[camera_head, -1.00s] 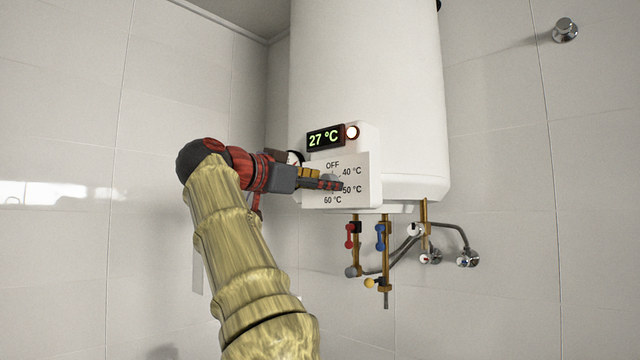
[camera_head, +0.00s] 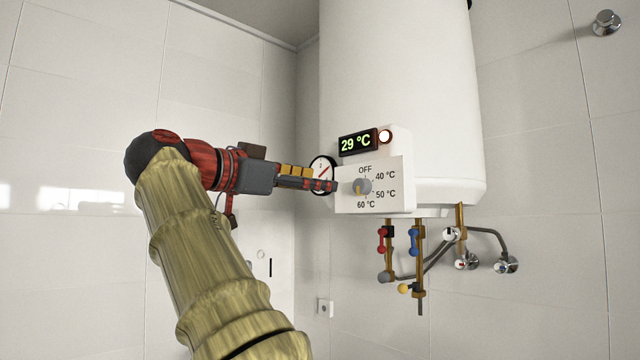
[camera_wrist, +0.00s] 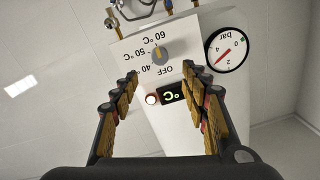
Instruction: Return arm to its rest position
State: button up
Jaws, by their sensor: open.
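My gripper (camera_head: 310,183) is open and empty, with its fingertips just left of the heater's control panel (camera_head: 398,200) in the head view. In the wrist view my gripper (camera_wrist: 158,90) has its fingers spread wide, with the panel upside down beyond them. The grey temperature knob (camera_head: 362,186) stands free of the fingers; it also shows in the wrist view (camera_wrist: 159,55). The display (camera_head: 357,143) reads 29 °C and a round lamp (camera_head: 385,136) beside it is lit.
The white water heater (camera_head: 400,80) hangs on the tiled wall. A pressure gauge (camera_head: 322,172) sits close behind my fingers. Pipes with red (camera_head: 382,239) and blue (camera_head: 414,241) valve handles hang below. The space left of my arm is clear up to the wall.

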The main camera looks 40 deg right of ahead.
dwell(0.5)
jog(key=w+a+f+n+t+y, duration=0.2)
jog(key=w+f+n+t, duration=0.1)
jog(key=w+f+n, duration=0.35)
jog(key=w+a+f+n+t+y, duration=0.2)
jog(key=w+a+f+n, duration=0.1)
jog(key=w+f+n, duration=0.4)
jog(key=a+f+n+y, duration=0.2)
jog(key=f+y, duration=0.1)
jog(key=f, duration=0.5)
jog(key=a+f+n+y, duration=0.2)
jog(key=f+n, duration=0.1)
jog(key=f, duration=0.5)
jog(key=s+a+f+n+g+y, duration=0.1)
jog(key=s+a+f+y, duration=0.25)
jog(key=s+f, duration=0.55)
jog(key=s+a+f+n+g+y, duration=0.15)
jog(key=s+a+f+y, duration=0.35)
jog(key=f, duration=0.8)
jog(key=s+f, duration=0.6)
jog(key=s, duration=0.3)
jog(key=s+a+f+m, duration=0.1)
jog(key=s+f, duration=0.5)
jog(key=s, duration=0.4)
jog(key=shift+s+a+t, duration=0.15)
jog(key=shift+a+t, duration=0.15)
jog(key=shift+t, duration=0.15)
